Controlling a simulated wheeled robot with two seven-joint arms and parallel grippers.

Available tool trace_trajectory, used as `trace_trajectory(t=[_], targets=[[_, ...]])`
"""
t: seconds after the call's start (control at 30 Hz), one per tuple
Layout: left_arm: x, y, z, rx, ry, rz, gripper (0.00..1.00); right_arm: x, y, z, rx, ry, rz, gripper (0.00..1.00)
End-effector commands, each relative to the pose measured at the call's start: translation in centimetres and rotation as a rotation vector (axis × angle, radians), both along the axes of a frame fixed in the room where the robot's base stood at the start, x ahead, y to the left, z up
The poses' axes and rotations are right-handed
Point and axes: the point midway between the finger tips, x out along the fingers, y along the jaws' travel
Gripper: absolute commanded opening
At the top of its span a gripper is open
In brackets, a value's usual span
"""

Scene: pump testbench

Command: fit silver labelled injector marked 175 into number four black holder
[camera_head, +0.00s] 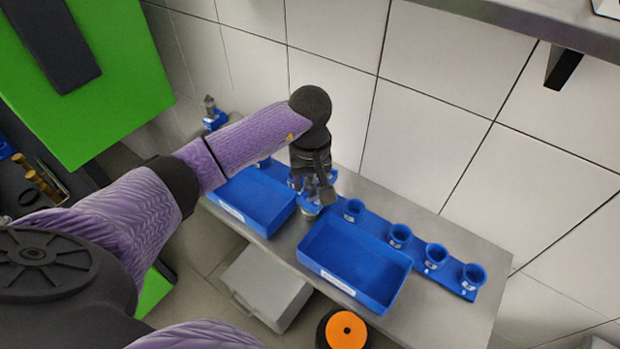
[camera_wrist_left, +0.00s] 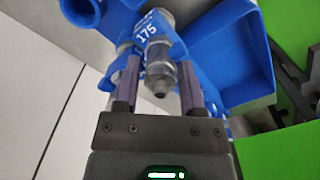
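The silver injector (camera_wrist_left: 160,76) has a blue label marked 175 (camera_wrist_left: 147,33) and shows in the left wrist view between the two fingers of my left gripper (camera_wrist_left: 160,80). The fingers stand apart on both sides of it, with a narrow gap beside its silver end; contact farther along is hidden. In the head view my left gripper (camera_head: 312,190) is low over the blue rack, left of the empty cups, and hides most of what is under it. The cup holders (camera_head: 399,235) in view are blue; I see no black one. My right gripper is out of view.
Two blue trays stand on the metal bench, one at left (camera_head: 222,207) and one at right (camera_head: 310,262). Several blue cups line the rack to the right, by the tiled wall. A metal shelf (camera_head: 540,22) overhangs at upper right. A grey box (camera_head: 262,290) is below the bench.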

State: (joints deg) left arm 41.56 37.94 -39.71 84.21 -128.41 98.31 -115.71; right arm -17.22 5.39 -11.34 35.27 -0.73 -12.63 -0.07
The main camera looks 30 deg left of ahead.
Motion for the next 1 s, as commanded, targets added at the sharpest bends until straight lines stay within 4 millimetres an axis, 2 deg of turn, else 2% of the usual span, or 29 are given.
trace_trajectory(t=[0.03,0.07,0.1,0.33,0.47,0.57,0.8,0.93,0.97,1.0], targets=[[0.0,0.0,0.0,0.0,0.0,0.0,0.64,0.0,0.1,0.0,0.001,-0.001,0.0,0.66],[0.0,0.0,0.0,0.0,0.0,0.0,0.71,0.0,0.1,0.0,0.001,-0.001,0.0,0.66],[0.0,0.0,0.0,0.0,0.0,0.0,0.72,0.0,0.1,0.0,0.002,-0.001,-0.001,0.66],[0.0,0.0,0.1,0.0,0.0,0.0,0.72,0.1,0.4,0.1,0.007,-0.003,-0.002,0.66],[0.1,0.0,1.1,0.0,-0.004,0.0,0.72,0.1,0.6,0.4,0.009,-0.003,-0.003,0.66],[0.1,0.1,3.3,0.002,-0.005,-0.001,0.72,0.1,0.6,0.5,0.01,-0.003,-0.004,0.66],[0.1,0.0,9.7,0.001,-0.006,0.0,0.72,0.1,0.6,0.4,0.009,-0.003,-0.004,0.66],[0.1,0.0,11.7,0.0,-0.001,0.001,0.72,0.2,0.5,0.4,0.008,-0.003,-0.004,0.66],[0.1,0.0,11.9,0.0,-0.001,0.001,0.74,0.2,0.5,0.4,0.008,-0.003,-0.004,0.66],[0.1,0.0,12.1,0.0,0.0,0.009,0.83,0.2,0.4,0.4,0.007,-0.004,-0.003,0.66]])
